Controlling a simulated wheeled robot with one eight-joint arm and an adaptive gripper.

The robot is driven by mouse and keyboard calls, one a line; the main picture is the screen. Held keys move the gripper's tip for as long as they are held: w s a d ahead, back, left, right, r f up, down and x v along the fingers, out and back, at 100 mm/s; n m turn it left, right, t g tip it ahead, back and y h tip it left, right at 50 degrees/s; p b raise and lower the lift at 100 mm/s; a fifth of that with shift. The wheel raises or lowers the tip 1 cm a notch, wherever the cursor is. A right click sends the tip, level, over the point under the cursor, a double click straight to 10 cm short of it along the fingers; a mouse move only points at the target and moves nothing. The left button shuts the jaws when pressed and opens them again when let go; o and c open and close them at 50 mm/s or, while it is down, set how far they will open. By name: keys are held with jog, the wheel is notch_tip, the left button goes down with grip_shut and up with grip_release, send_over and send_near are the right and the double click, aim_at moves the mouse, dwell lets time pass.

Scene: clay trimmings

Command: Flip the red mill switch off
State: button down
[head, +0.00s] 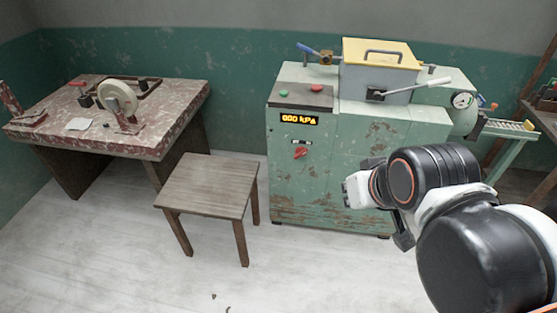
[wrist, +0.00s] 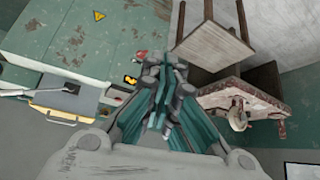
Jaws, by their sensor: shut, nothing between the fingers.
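The red mill switch (head: 300,153) is on the front of the worn green machine (head: 345,160), below a lit display (head: 299,119) reading about 000 kPa. A small label plate sits just above the switch. The switch knob looks tilted; its exact setting is too small to read. My gripper (head: 349,190) is to the right of the switch and lower in the head view, apart from it. In the wrist view my gripper (wrist: 165,68) is shut and empty, and a small red part, likely the switch (wrist: 141,54), shows just left of the fingertips.
A wooden stool (head: 207,185) stands at the machine's left front. A red mottled table (head: 165,115) with a wheel device is further left. Red (head: 316,87) and green (head: 287,91) buttons and a lever (head: 425,84) are on top of the machine. The floor in front is mostly clear.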

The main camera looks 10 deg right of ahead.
jog(key=shift+w+d, duration=0.1)
jog(key=shift+d, duration=0.1)
jog(key=w+d+r+t+h+b, duration=0.1)
jog(key=w+d+h+b, duration=0.15)
jog(key=w, duration=1.95)
jog(key=w+a+f+h, duration=0.1)
jog(key=w+f, duration=0.2)
jog(key=w, duration=0.3)
jog(key=w+f+n+t+h+b, duration=0.1)
jog(key=w+f, duration=0.1)
jog(key=w, duration=0.4)
jog(key=w+a+f+h, duration=0.1)
jog(key=w+f, duration=0.2)
jog(key=w, duration=0.2)
jog(key=w+a+f+n+t+h+b, duration=0.1)
jog(key=w+a+f+t+b, duration=0.2)
jog(key=w+f, duration=1.05)
jog(key=a+f+t, duration=0.1)
jog(key=a+f, duration=0.1)
jog(key=f, duration=0.7)
jog(key=a+f+n+t+h, duration=0.1)
jog(key=a+f, duration=0.2)
jog(key=f, duration=0.6)
jog(key=shift+w+f+n, duration=0.15)
jog(key=shift+n, duration=0.15)
